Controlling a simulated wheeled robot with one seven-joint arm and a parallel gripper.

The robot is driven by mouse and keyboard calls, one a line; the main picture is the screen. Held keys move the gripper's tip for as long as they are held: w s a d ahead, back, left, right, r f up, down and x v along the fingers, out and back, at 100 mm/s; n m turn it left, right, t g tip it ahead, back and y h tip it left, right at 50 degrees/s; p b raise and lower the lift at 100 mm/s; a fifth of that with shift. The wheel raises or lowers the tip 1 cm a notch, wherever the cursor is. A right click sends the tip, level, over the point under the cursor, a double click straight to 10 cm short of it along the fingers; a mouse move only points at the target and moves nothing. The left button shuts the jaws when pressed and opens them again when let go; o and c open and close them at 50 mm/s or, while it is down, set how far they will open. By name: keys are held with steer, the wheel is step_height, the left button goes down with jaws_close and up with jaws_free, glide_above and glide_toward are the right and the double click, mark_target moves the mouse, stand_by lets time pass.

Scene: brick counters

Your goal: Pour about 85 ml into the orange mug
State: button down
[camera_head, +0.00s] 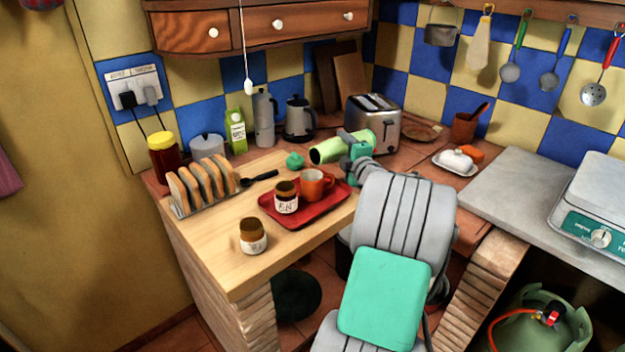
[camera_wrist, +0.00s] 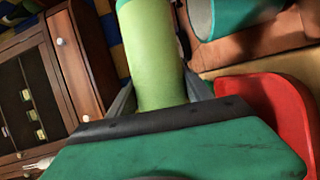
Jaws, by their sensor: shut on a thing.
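The orange mug (camera_head: 313,184) stands upright on the red tray (camera_head: 322,212), in the middle of the head view. My gripper (camera_head: 357,144) is shut on a light green cylindrical container (camera_head: 330,151) and holds it above the counter, up and to the right of the mug in the picture. The container is tipped almost flat, its dark open mouth facing left and slightly down. In the wrist view the container (camera_wrist: 150,62) lies between my fingers (camera_wrist: 160,92), and the tray (camera_wrist: 272,100) shows at the right. No stream of liquid is visible. The inside of the mug cannot be made out.
A toaster (camera_head: 374,121) stands behind my gripper.

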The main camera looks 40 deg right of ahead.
steer(key=shift+a+n+b, duration=0.1)
steer(key=shift+n+b, duration=0.3)
steer(key=shift+b, duration=1.75)
steer(key=shift+r+t, duration=0.2)
steer(key=shift+t, duration=0.1)
steer(key=shift+b, duration=0.5)
steer(key=shift+r+n+b, duration=0.45)
steer(key=shift+n+b, duration=0.15)
steer(key=shift+b, duration=1.1)
